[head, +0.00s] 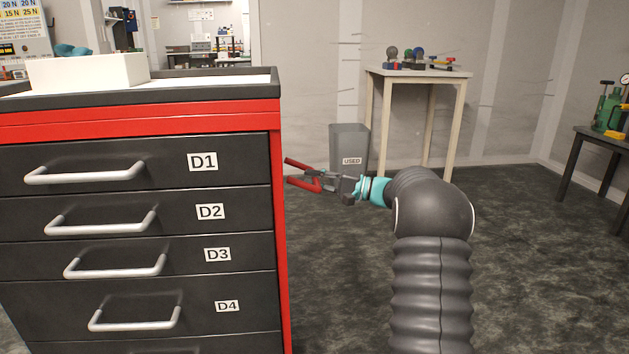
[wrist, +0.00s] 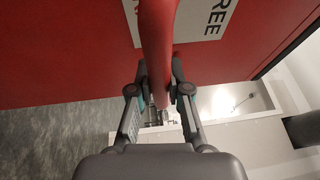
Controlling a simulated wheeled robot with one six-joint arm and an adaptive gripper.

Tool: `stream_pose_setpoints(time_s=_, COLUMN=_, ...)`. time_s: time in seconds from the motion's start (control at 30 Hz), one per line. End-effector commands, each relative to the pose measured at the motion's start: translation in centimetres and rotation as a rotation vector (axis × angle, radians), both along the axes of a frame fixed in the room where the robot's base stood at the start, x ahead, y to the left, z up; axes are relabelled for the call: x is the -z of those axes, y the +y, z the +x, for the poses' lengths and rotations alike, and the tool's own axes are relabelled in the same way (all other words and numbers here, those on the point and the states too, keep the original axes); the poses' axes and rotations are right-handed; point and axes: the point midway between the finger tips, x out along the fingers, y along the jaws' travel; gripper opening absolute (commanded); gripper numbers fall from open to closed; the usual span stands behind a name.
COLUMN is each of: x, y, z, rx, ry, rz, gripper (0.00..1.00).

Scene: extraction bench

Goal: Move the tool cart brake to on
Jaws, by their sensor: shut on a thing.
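The tool cart (head: 130,120) is red with dark drawers and fills the left of the head view. Its red side panel (wrist: 60,60) shows in the wrist view. A red lever (wrist: 157,35) comes down from the top of the wrist view to between my fingers. My gripper (wrist: 160,88) is shut on this lever. In the head view my gripper (head: 325,184) is beside the cart's right side, where red bars show at the jaws. A pale label (wrist: 210,15) reading "REE", partly hidden by the lever, is on the panel. The lever's far end is out of view.
A white box (head: 88,72) stands on the cart top. A grey bin (head: 350,148) marked USED stands behind my gripper, beside a tall pale table (head: 416,74). A dark table (head: 603,138) is at the far right. The floor between is clear.

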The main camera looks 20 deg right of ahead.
Motion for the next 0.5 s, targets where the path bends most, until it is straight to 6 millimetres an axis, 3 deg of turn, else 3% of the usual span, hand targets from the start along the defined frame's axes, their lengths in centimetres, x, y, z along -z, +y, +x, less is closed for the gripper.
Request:
stream_pose_setpoints(time_s=0.07, x=0.33, y=-0.31, z=-0.19, rx=-0.001, ry=0.006, rz=-0.001, gripper=0.00)
stream_pose_setpoints(time_s=0.1, x=0.35, y=-0.44, z=-0.22, rx=0.001, ry=0.006, rz=-0.001, gripper=0.27)
stream_pose_setpoints(time_s=0.17, x=0.35, y=-0.61, z=-0.23, rx=0.004, ry=0.006, rz=-0.001, gripper=0.42)
stream_pose_setpoints(time_s=0.5, x=0.21, y=-0.58, z=-0.23, rx=0.005, ry=0.003, rz=0.000, gripper=0.43)
